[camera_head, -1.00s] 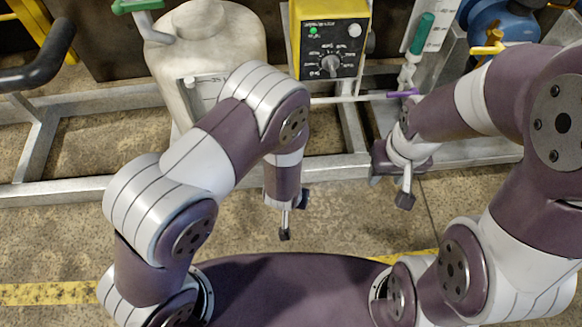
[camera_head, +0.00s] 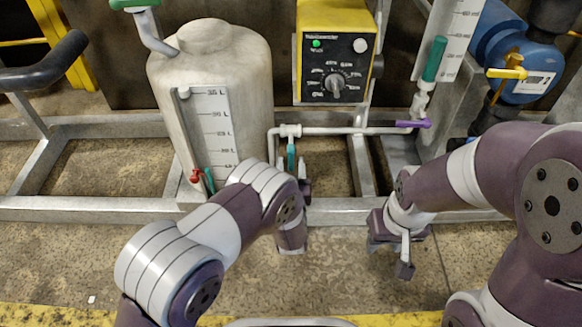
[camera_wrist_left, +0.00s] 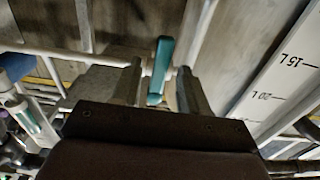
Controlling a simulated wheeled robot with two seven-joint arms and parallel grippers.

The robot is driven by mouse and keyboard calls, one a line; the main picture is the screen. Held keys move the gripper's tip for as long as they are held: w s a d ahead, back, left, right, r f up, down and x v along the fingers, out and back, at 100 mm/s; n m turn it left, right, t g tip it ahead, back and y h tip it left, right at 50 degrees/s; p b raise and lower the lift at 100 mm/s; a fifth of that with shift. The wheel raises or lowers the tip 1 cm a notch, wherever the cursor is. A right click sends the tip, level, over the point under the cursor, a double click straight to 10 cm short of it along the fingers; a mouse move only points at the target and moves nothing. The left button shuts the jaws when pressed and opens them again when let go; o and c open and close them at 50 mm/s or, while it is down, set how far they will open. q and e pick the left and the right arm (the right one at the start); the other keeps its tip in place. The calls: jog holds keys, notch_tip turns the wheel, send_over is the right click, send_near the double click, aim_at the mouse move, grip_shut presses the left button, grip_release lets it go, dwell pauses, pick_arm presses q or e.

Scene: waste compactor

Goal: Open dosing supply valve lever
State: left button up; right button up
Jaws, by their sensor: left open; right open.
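A teal lever (camera_head: 291,156) hangs down from a white valve on the pipe between the tank and the yellow control box; I take it as the dosing supply valve lever. My left gripper (camera_head: 292,172) is open, close below and in front of this lever. In the left wrist view the teal lever (camera_wrist_left: 160,68) shows between the two open fingers (camera_wrist_left: 162,92), with no clear sign of grip. Its lower end is partly hidden by my gripper. My right gripper (camera_head: 390,256) is open and empty, above the floor at the right.
A pale tank (camera_head: 212,85) with a litre scale stands left of the valve, with small red (camera_head: 195,176) and teal levers at its foot. A yellow control box (camera_head: 335,50), a purple lever (camera_head: 411,124) and a metal frame rail (camera_head: 90,208) are near. Open floor lies in front.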

pick_arm(q)
jog(key=shift+w+f+b, duration=0.1)
jog(key=shift+w+b, duration=0.2)
jog(key=shift+w, duration=0.9)
grip_shut()
pick_arm(e)
jog(key=shift+f, duration=0.6)
